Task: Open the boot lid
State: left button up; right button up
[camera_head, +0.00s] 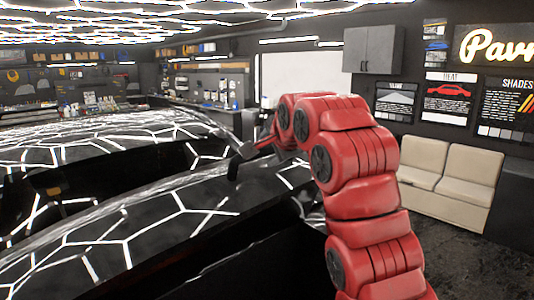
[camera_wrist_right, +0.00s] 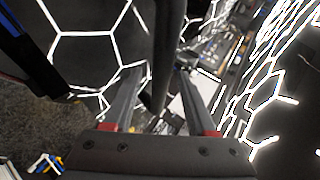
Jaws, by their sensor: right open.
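A glossy black car body with white hexagon reflections fills the left of the head view. Its near curved panel (camera_head: 125,225), which looks like the boot lid, rises to the right; a dark area lies below its edge. Whether it stands raised is unclear. My right gripper (camera_head: 238,163) is at the far end of this panel, its red arm reaching in from the lower right. In the right wrist view the two fingers (camera_wrist_right: 157,74) are apart, and a dark bar-like edge (camera_wrist_right: 169,45) runs between them. Contact is hard to judge. My left gripper is out of view.
A cream two-seat sofa (camera_head: 448,180) stands at the right by the wall. A grey cabinet (camera_head: 371,49) hangs above. Workbenches with bottles (camera_head: 215,100) line the back. Dark floor (camera_head: 465,250) is free at the lower right.

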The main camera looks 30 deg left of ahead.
jog(key=p+v, duration=0.1)
jog(key=v, duration=1)
jog(key=shift+s+a+f, duration=0.1)
jog(key=shift+s, duration=0.05)
